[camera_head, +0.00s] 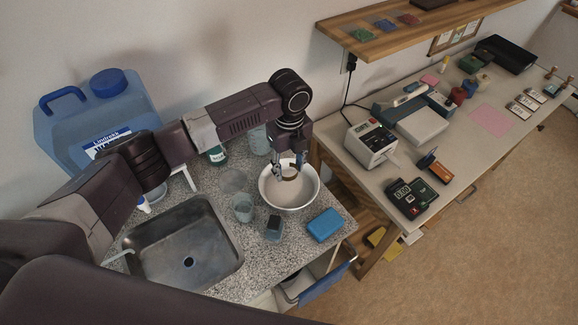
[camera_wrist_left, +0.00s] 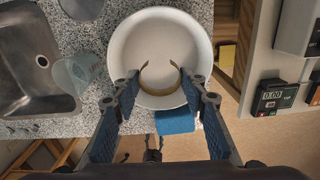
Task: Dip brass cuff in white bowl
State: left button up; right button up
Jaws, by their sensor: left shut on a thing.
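The white bowl (camera_head: 286,204) stands on the speckled counter to the right of the sink; it also fills the upper middle of the left wrist view (camera_wrist_left: 120,42). My left gripper (camera_head: 289,172) points down over the bowl, its fingers shut on the brass cuff (camera_wrist_left: 159,93). The cuff is a thin C-shaped band between the fingertips, its opening towards the top of the wrist view. In the head view the cuff (camera_head: 291,173) shows against the bowl's inside. I cannot tell whether it touches the bowl's contents. My right gripper is not in view.
The metal sink (camera_head: 185,250) lies left of the bowl. A clear glass (camera_head: 243,208), a small container with a dark top (camera_head: 273,229) and a blue block (camera_head: 325,225) stand close around the bowl. A blue jug (camera_head: 95,120) is behind. A crowded workbench (camera_head: 385,178) stands right.

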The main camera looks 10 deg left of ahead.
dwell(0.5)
pick_arm(q)
jog(key=shift+r, duration=2)
